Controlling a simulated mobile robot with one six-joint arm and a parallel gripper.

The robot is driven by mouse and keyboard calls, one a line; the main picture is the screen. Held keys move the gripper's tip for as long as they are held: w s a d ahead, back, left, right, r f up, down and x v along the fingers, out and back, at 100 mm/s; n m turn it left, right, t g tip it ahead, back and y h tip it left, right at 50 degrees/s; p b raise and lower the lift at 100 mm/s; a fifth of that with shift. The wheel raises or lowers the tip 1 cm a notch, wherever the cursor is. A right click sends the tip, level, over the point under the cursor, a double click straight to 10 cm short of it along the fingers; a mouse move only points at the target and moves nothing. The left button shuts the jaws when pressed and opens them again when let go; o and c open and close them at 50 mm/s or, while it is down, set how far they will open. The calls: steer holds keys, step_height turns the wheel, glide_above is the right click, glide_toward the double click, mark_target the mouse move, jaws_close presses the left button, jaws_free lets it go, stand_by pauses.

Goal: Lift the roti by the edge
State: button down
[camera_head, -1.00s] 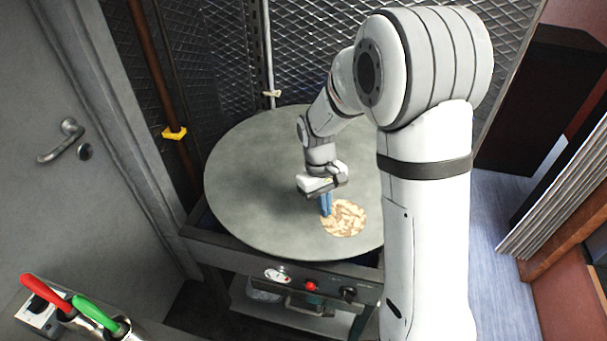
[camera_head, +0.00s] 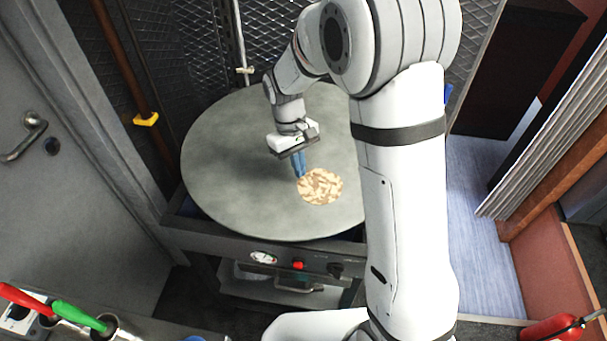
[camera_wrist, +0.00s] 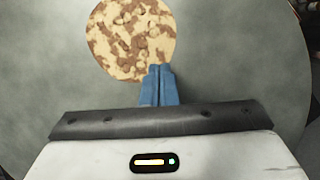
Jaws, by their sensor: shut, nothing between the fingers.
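The roti (camera_head: 322,187) is a round, pale flatbread with brown patches. It lies flat on the large round grey griddle (camera_head: 225,185), right of the griddle's middle and near its front side. It also shows in the wrist view (camera_wrist: 130,38), at the top left of the middle. My gripper (camera_head: 300,174) has blue fingers, shut together with nothing between them. Its fingertips are at the roti's upper left edge in the head view. In the wrist view the fingertips (camera_wrist: 158,70) meet or overlap the roti's lower right edge. I cannot tell whether they touch it.
A control panel with a red knob (camera_head: 298,265) runs along the griddle's front. Red and green handles (camera_head: 80,317) stand in a holder at the lower left. A wire mesh wall is behind, a grey door (camera_head: 50,140) at left, and a fire extinguisher (camera_head: 562,327) at lower right.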

mark_target(294, 185)
steer(key=d+v, duration=0.1)
steer(key=v, duration=0.6)
steer(key=w+a, duration=0.4)
steer(key=a, duration=0.1)
steer(key=p+x, duration=0.1)
steer(key=x, duration=0.8)
steer(key=shift+a+p, duration=0.1)
steer(key=shift+p, duration=0.25)
steer(key=s, duration=0.1)
steer(key=d, duration=0.1)
steer(key=s+p, duration=0.1)
steer(key=shift+s+d+f, duration=0.4)
steer(key=shift+s+d, duration=0.2)
steer(key=shift+s, duration=0.1)
steer(key=shift+s, duration=0.1)
